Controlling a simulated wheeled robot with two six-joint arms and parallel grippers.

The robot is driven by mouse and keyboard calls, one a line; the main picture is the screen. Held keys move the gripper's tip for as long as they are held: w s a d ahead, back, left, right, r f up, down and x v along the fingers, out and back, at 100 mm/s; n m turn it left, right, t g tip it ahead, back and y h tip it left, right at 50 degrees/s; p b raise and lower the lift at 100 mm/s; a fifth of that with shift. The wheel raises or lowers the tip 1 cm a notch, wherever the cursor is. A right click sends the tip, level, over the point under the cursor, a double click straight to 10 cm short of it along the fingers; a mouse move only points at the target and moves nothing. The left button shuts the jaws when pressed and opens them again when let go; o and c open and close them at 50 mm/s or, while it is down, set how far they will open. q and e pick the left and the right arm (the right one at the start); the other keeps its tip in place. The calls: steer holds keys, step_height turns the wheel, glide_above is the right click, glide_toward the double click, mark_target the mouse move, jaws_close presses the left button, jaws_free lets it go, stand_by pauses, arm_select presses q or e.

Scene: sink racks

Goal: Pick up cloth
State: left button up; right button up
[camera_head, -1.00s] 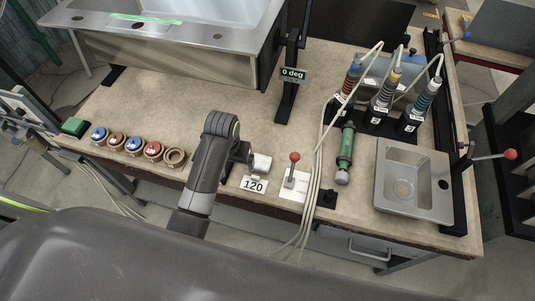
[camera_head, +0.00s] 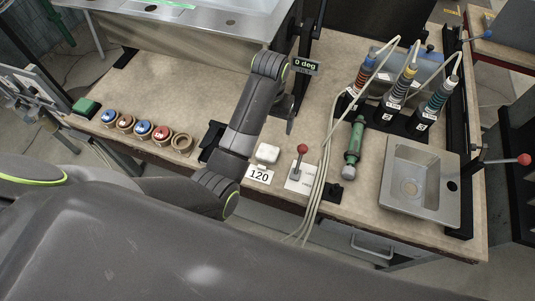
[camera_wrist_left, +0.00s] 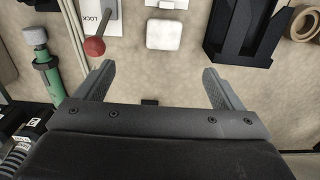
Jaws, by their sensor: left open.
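A small white pad with rounded corners (camera_head: 267,153) lies on the bench just above the "120" label; it may be the cloth, but its material cannot be told. It also shows in the left wrist view (camera_wrist_left: 164,34), at the top middle. My left gripper (camera_wrist_left: 156,70) is open and empty over the bench, with the pad beyond the gap between its fingertips and apart from them. In the head view my left arm reaches across the bench and largely hides the gripper. My right gripper is not in view.
A red-knobbed lever (camera_head: 302,149) stands right of the pad, near cables and a green tool (camera_head: 353,148). A black holder (camera_wrist_left: 240,32) lies on its other side. Several rings, a green block (camera_head: 86,107), a bottle rack and a small metal sink (camera_head: 408,181) are on the bench.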

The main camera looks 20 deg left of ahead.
arm_select(q)
step_height(320, 180, down, 4)
steer(key=b, duration=0.2)
steer(key=p, duration=0.2)
glide_above(267, 151)
steer(key=f, duration=0.3)
steer(key=d+f, duration=0.1)
steer(key=f, duration=0.1)
steer(key=shift+s+f, duration=0.25)
steer(key=shift+f, duration=0.05)
steer(key=shift+w+a+f, duration=0.1)
steer(key=shift+a+f, duration=0.05)
steer(key=shift+f, duration=0.85)
steer(key=shift+w+a+f, duration=0.1)
steer(key=shift+a+f, duration=0.05)
steer(key=shift+f, duration=0.8)
steer(key=shift+a+f, duration=0.15)
steer(key=shift+f, duration=1.2)
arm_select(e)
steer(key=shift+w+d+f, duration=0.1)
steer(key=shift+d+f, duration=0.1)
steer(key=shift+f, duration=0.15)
arm_select(q)
steer(key=c, duration=1.1)
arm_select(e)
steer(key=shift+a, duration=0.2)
